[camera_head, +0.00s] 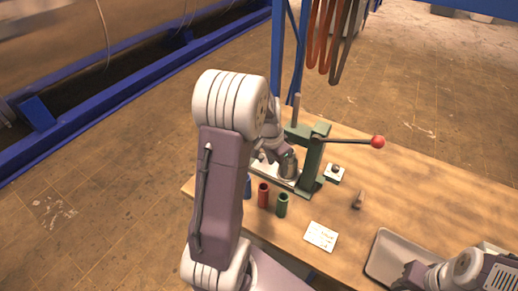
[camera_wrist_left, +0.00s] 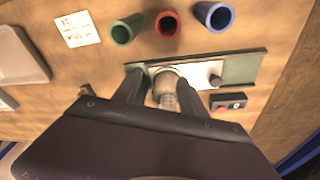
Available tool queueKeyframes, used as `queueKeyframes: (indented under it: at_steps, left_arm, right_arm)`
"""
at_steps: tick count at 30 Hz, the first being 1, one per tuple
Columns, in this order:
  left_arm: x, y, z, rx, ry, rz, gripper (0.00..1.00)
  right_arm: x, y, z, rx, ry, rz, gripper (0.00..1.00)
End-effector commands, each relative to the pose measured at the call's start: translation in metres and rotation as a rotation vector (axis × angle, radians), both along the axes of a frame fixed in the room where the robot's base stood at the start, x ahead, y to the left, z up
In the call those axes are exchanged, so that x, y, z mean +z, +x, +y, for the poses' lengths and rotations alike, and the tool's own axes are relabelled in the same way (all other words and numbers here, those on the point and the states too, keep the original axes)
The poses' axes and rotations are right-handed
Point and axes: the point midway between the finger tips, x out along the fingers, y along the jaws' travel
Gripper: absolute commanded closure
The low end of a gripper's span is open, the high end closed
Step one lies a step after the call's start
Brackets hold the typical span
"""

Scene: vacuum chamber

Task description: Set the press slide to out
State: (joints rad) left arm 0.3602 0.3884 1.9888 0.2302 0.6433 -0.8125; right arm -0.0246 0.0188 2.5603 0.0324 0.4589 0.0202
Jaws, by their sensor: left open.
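The green press (camera_head: 312,155) stands on the wooden table, with a lever ending in a red knob. In the left wrist view its green base (camera_wrist_left: 250,66) carries a pale metal slide plate (camera_wrist_left: 202,72) with a small dark knob (camera_wrist_left: 216,80). My left gripper (camera_wrist_left: 162,88) is open, its fingers on either side of a metal cylindrical part (camera_wrist_left: 166,90) over the plate. I cannot tell if they touch it. In the head view my left arm partly hides the slide. My right gripper (camera_head: 408,277) is at the lower right, its jaw state unclear.
Blue (camera_wrist_left: 213,15), red (camera_head: 263,194) and green (camera_head: 282,204) cups stand in front of the press. A small button box (camera_head: 334,173) is beside it. A white card (camera_head: 321,236) and a grey tray (camera_head: 390,254) lie nearer.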

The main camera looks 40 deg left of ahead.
Motion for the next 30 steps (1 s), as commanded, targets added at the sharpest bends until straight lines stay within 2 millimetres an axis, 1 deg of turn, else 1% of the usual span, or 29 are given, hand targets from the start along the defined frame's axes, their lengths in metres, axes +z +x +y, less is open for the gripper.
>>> queueKeyframes:
  at_steps: [1,2,3,5,6,9,12,15,18,20,30]
  left_arm:
    - [-0.003,0.009,0.018,-0.023,-0.011,-0.005,0.51]
    - [-0.005,0.014,0.028,-0.047,-0.019,-0.011,0.51]
    - [-0.007,0.021,0.042,-0.084,-0.028,-0.021,0.51]
    - [-0.011,0.03,0.066,-0.14,-0.045,-0.044,0.51]
    - [-0.014,0.035,0.083,-0.182,-0.055,-0.064,0.51]
    - [-0.02,0.044,0.124,-0.288,-0.069,-0.131,0.51]
    - [-0.023,0.047,0.148,-0.36,-0.071,-0.179,0.51]
    - [-0.023,0.048,0.154,-0.389,-0.068,-0.196,0.51]
    - [-0.024,0.049,0.153,-0.392,-0.068,-0.197,0.51]
    - [-0.029,0.05,0.151,-0.393,-0.07,-0.196,0.51]
    - [-0.089,0.07,0.135,-0.393,-0.068,-0.194,0.51]
  right_arm:
    - [0.0,0.0,0.0,0.0,0.0,0.0,0.64]
    - [0.0,0.0,0.0,0.0,0.0,0.0,0.64]
    - [0.0,0.0,0.0,0.0,0.0,0.0,0.64]
    - [0.0,0.0,0.0,0.0,0.0,0.0,0.64]
    - [0.0,0.0,0.0,0.0,0.0,0.0,0.64]
    - [0.0,0.0,0.0,0.0,0.0,0.0,0.64]
    - [0.0,0.0,0.0,0.0,0.0,0.0,0.64]
    - [0.0,0.0,0.0,0.0,0.0,0.0,0.64]
    - [0.001,0.0,0.0,0.0,0.0,0.0,0.64]
    - [0.003,0.0,0.0,0.0,0.0,0.0,0.64]
    - [0.02,0.0,0.0,0.0,0.0,0.0,0.64]
